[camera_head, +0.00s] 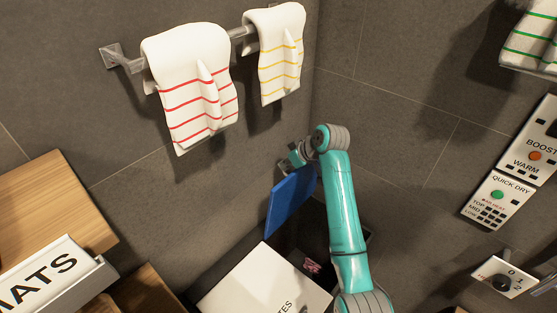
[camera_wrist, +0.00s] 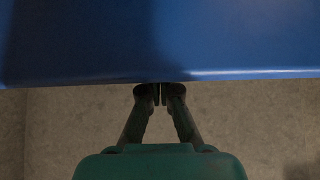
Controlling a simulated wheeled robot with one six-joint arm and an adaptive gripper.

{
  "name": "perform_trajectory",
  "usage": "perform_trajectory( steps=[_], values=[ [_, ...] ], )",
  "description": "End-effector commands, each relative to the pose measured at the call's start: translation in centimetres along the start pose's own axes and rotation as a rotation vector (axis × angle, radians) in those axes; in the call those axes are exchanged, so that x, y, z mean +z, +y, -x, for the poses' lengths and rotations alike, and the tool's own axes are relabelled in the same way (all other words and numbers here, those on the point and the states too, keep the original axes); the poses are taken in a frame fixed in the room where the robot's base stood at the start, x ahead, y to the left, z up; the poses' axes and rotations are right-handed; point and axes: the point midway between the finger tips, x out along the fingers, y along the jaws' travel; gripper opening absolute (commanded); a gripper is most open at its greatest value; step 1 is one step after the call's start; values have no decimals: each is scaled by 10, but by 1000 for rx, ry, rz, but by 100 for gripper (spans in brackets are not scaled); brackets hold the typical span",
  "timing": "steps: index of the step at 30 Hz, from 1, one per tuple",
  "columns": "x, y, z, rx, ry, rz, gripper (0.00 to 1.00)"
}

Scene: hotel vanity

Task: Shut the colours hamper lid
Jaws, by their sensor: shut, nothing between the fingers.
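The blue lid (camera_head: 292,200) stands raised and tilted above an open dark hamper compartment (camera_head: 352,246), partly hidden by my arm. I take it for the colours hamper lid; no lettering shows on it. My gripper (camera_head: 286,166) is at the lid's upper edge, near the back wall. In the wrist view the lid (camera_wrist: 160,40) fills the upper half, and my gripper (camera_wrist: 160,94) is shut with its fingertips at the lid's lower edge in that picture. Nothing shows between the fingers. Whether they touch the lid I cannot tell.
A white lid (camera_head: 262,285), lettering ending in "TES", lies shut beside the open compartment. A small pink-red item (camera_head: 312,266) shows inside the compartment. Striped towels (camera_head: 195,90) hang on a wall rail above. A wooden unit (camera_head: 50,205) is at left; control panels (camera_head: 500,200) are at right.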

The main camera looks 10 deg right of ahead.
Motion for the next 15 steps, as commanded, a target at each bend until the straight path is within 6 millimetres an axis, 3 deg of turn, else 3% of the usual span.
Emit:
perform_trajectory(
  steps=[15],
  values=[
    [113, 2, 54, -4, 380, -12, 0]
  ],
)
